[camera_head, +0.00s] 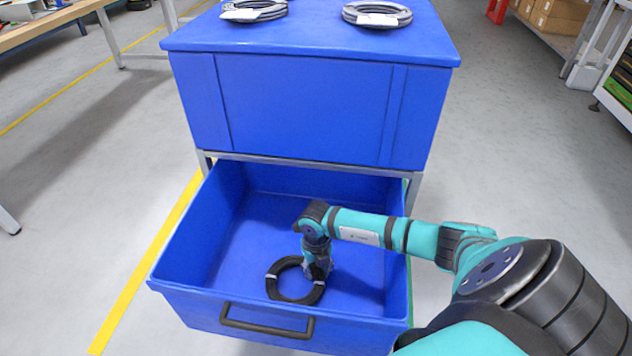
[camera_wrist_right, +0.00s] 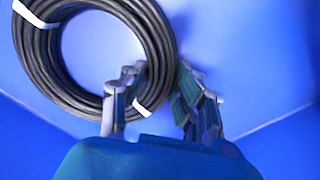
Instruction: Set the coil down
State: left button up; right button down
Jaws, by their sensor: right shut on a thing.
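A black coil (camera_head: 273,284) of cable with white ties lies in the open blue drawer (camera_head: 225,215), near its front wall. My right gripper (camera_head: 318,270) reaches down into the drawer at the coil's right side and is shut on the coil's ring. In the right wrist view the coil (camera_wrist_right: 85,92) fills the upper left, with a stretch of its ring between the fingers of the gripper (camera_wrist_right: 158,95). Whether the coil touches the drawer floor cannot be told for sure. My left gripper is not in view.
The drawer has a black handle (camera_head: 267,325) on its front wall. Above it is a blue cabinet top (camera_head: 310,38) bearing two grey coils (camera_head: 377,14). The drawer floor left of the coil is clear. Workbenches stand to both sides.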

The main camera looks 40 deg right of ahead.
jog(key=shift+w, duration=0.1)
jog(key=c, duration=1)
grip_release()
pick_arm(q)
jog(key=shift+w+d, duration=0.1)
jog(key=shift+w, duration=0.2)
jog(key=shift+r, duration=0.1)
pick_arm(e)
jog(key=shift+r, duration=0.25)
notch_tip(320, 180, up, 7)
jog(key=shift+f+p, duration=0.1)
jog(key=shift+p, duration=1.05)
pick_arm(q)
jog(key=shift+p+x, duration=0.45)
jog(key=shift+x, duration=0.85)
pick_arm(e)
jog(key=shift+r, duration=2.4)
